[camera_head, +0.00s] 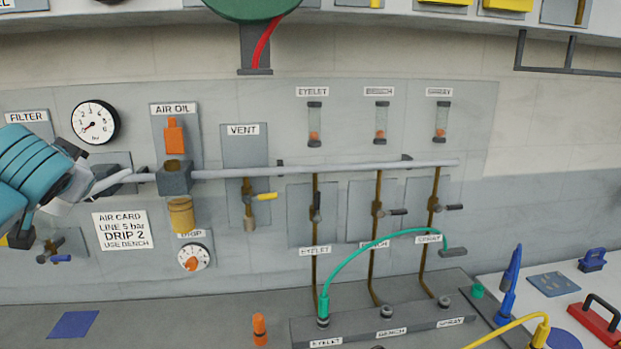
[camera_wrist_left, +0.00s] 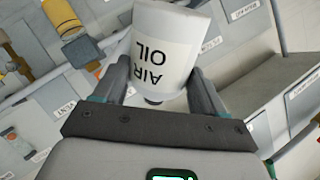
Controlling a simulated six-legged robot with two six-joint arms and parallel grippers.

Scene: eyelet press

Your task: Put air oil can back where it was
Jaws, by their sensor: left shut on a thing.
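The air oil can (camera_wrist_left: 172,28) is white, with a label reading AIR OIL that shows upside down in the left wrist view. My left gripper (camera_wrist_left: 158,82) is shut on it, with a finger on each side. In the head view my left arm comes in at the left edge, in front of the wall panel. The can is not clearly distinguishable there. An AIR OIL sign (camera_head: 173,108) is on the wall, above an orange part (camera_head: 174,136), a grey block with a round opening (camera_head: 174,182) and a yellowish bowl (camera_head: 181,216). My right gripper is not in view.
A pressure gauge (camera_head: 95,122), a white air card (camera_head: 123,230) and a drip dial (camera_head: 193,257) are near my left arm. A grey pipe (camera_head: 330,168) runs along the wall. An orange bottle-like object (camera_head: 260,329) and a blue square (camera_head: 73,325) are on the bench below.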

